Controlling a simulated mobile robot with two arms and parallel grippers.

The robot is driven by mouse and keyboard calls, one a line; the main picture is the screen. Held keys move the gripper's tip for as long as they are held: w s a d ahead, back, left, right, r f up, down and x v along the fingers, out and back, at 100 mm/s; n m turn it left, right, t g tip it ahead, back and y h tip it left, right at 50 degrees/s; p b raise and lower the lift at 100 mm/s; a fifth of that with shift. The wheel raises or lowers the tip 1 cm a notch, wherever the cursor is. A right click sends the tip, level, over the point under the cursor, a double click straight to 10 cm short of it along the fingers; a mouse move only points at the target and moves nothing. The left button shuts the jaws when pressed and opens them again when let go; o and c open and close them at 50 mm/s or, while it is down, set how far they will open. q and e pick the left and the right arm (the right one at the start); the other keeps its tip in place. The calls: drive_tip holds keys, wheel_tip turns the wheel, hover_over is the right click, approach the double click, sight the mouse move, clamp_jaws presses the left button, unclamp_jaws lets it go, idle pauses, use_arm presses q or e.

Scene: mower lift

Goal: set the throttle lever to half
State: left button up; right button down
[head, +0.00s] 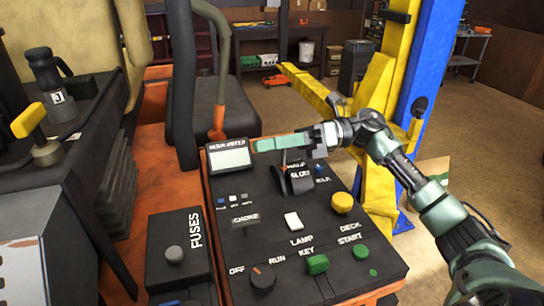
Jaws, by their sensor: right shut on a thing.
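The throttle lever (284,164) rises from a dark block on the upper part of the black control panel (262,200). Small white lettering, partly covered and hard to read, stands beside it. My right gripper (272,144) reaches in from the right, with pale green fingers lying across the lever's top. It is shut on the lever, and the fingers hide the lever's upper end. The lever's exact setting is hard to tell. My left gripper is not in view.
The panel also bears a display (229,157), a choke knob (246,220), a yellow knob (342,203), a white lamp switch (292,221) and a green key (317,264). A fuse box (182,248) sits left. A blue and yellow lift post (414,85) stands behind my right arm.

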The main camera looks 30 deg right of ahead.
drive_tip(key=shift+f, duration=0.15)
drive_tip(key=c, duration=1.3)
unclamp_jaws()
drive_tip(key=b+v, duration=0.3)
drive_tip(key=v, duration=0.4)
drive_tip(key=shift+f, duration=0.1)
drive_tip(key=shift+s+d, duration=0.1)
drive_tip(key=shift+d, duration=0.35)
drive_tip(key=shift+r, duration=0.2)
